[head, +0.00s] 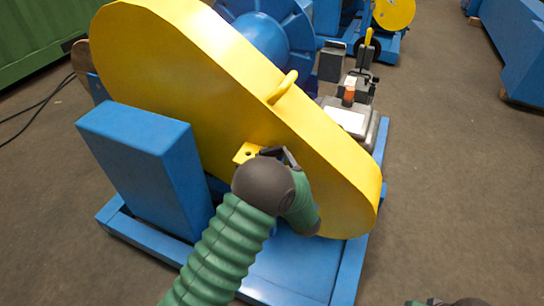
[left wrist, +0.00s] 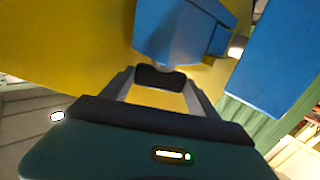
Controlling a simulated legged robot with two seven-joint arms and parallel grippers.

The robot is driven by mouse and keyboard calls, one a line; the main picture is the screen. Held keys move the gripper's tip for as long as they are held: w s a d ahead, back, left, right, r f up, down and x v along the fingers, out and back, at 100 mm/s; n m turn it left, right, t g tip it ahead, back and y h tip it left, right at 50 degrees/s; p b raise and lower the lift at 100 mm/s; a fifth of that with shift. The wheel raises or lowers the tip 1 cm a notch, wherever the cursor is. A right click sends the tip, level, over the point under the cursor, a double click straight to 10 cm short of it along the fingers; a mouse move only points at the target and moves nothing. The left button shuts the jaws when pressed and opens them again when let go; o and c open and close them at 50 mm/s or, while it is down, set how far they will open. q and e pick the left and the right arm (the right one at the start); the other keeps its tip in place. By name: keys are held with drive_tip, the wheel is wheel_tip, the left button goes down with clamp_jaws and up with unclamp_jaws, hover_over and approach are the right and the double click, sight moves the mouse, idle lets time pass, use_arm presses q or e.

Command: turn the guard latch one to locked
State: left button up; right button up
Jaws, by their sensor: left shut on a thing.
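The large yellow chain guard (head: 190,70) stands tilted across the middle of the head view. My left gripper (head: 279,153) is at the guard's near face, beside a small yellow bracket (head: 246,152) with a hole. In the left wrist view, my left gripper (left wrist: 160,88) is shut with a dark, block-like latch handle (left wrist: 160,76) between its fingertips. In the head view, my wrist and fingers hide most of that latch. Which way the latch is turned cannot be told.
A blue box-shaped housing (head: 140,160) stands left of my left arm on the blue base frame (head: 300,265). A yellow loop handle (head: 283,87) sticks out of the guard above my gripper. A grey device (head: 350,118) stands behind the guard.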

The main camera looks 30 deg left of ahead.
use_arm(q)
drive_tip(key=shift+w+d+n+g+y, duration=0.1)
drive_tip(key=shift+n+g+y, duration=0.2)
drive_tip(key=shift+g, duration=0.1)
drive_tip(key=o, duration=1.4)
drive_tip(key=shift+r, duration=0.1)
drive_tip(key=shift+c, duration=0.2)
drive_tip(key=shift+d, duration=0.1)
drive_tip(key=shift+s+d, duration=0.3)
drive_tip(key=p+v, duration=0.4)
drive_tip(key=v, duration=1.2)
